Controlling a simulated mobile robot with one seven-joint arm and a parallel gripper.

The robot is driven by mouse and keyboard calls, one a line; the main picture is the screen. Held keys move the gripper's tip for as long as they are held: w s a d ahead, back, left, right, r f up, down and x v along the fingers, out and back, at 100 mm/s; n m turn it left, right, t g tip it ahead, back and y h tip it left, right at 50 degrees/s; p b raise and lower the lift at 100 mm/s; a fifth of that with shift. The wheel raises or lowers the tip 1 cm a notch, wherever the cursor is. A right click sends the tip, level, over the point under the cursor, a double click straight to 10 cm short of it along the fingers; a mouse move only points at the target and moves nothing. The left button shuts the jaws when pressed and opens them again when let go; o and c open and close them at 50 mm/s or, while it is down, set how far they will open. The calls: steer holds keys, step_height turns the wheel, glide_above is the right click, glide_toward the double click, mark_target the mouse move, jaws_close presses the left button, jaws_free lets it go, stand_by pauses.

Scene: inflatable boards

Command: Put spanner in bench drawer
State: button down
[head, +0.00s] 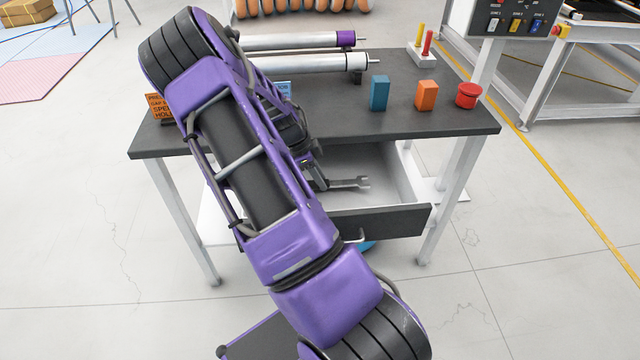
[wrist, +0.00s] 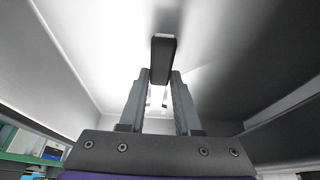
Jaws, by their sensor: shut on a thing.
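The grey spanner (head: 350,183) shows its open-jawed end pointing right in the head view, over the inside of the bench drawer. In the wrist view the spanner (wrist: 163,55) is seen end-on, gripped between the two fingers. My gripper (head: 320,178) is shut on it, partly hidden by my own arm; it also shows in the wrist view (wrist: 160,80). The bench drawer (head: 395,221) is pulled open, with a dark front and pale inside. Its visible inside looks empty, and its left part is hidden. I cannot tell whether the spanner touches the drawer floor.
The dark bench top (head: 440,120) overhangs the drawer. On it are two rollers (head: 300,65), a blue block (head: 379,93), an orange block (head: 426,95), a red button (head: 467,94) and an orange sign (head: 158,107). A control panel (head: 514,18) stands at the right.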

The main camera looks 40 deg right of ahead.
steer(key=shift+f, duration=0.95)
steer(key=shift+f, duration=0.1)
steer(key=c, duration=0.6)
jaws_free()
steer(key=shift+r, duration=0.2)
steer(key=p+v, duration=0.1)
steer(key=v, duration=1)
steer(key=shift+r+p, duration=0.35)
steer(key=shift+r, duration=0.05)
steer(key=shift+w+a, duration=0.1)
